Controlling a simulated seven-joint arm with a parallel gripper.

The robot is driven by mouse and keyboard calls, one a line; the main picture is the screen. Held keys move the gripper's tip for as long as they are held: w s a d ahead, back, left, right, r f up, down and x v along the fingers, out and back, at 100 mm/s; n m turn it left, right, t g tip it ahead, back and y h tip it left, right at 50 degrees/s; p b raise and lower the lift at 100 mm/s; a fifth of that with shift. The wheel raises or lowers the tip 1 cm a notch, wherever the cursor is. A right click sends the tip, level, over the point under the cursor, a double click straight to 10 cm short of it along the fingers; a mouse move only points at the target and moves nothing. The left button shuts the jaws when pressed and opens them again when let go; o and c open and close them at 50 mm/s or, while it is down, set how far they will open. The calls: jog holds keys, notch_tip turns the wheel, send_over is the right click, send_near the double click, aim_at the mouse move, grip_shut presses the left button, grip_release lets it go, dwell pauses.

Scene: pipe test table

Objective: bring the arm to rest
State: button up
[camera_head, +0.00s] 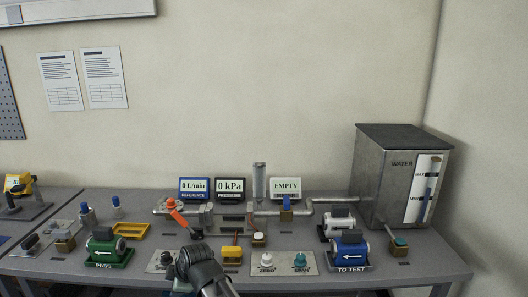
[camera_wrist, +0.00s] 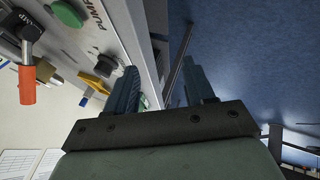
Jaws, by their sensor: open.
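My gripper (camera_wrist: 159,72) shows in the wrist view with its two blue-grey fingers apart and nothing between them. A gap of dark table edge and floor lies beyond the fingers. The table top (camera_wrist: 152,75) runs along the left finger, and blue floor (camera_wrist: 255,65) fills the right side. In the head view, my dark arm (camera_head: 203,272) rises at the bottom middle, in front of the table's front part. The fingertips cannot be made out there.
The table (camera_head: 425,270) carries a green PASS unit (camera_head: 107,249), a blue TO TEST unit (camera_head: 349,248), an orange-handled valve (camera_head: 178,213), a yellow block (camera_head: 232,254), displays (camera_head: 286,187) and a WATER tank (camera_head: 385,175). A red-orange handle (camera_wrist: 27,85) and green button (camera_wrist: 67,14) show near my gripper's left.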

jog(key=s+d+f+m+g+h, duration=0.1)
jog(key=s+d+f+m+g, duration=0.15)
jog(key=d+f, duration=0.7)
jog(key=s+d+f+m+g+h, duration=0.15)
jog(key=d+f+m, duration=0.25)
jog(key=d+f, duration=0.55)
jog(key=s+d+f+m+g+h, duration=0.15)
jog(key=s+d+f+m, duration=0.35)
jog(key=f, duration=0.8)
jog(key=s+d+f+m+g, duration=0.2)
jog(key=s+d+f, duration=0.3)
jog(key=s, duration=0.3)
jog(key=s+d+f+m+g+h, duration=0.1)
jog(key=s+d+f+m, duration=0.2)
jog(key=s+d+f, duration=0.2)
jog(key=s+d+f+m+g, duration=0.2)
jog(key=s+d+f, duration=0.3)
jog(key=s+d, duration=0.3)
jog(key=s+m, duration=0.1)
jog(key=s, duration=0.3)
jog(key=shift+s+d+m+g+h, duration=0.25)
jog(key=shift+s+m+g+h, duration=0.05)
jog(key=shift+m+g, duration=0.05)
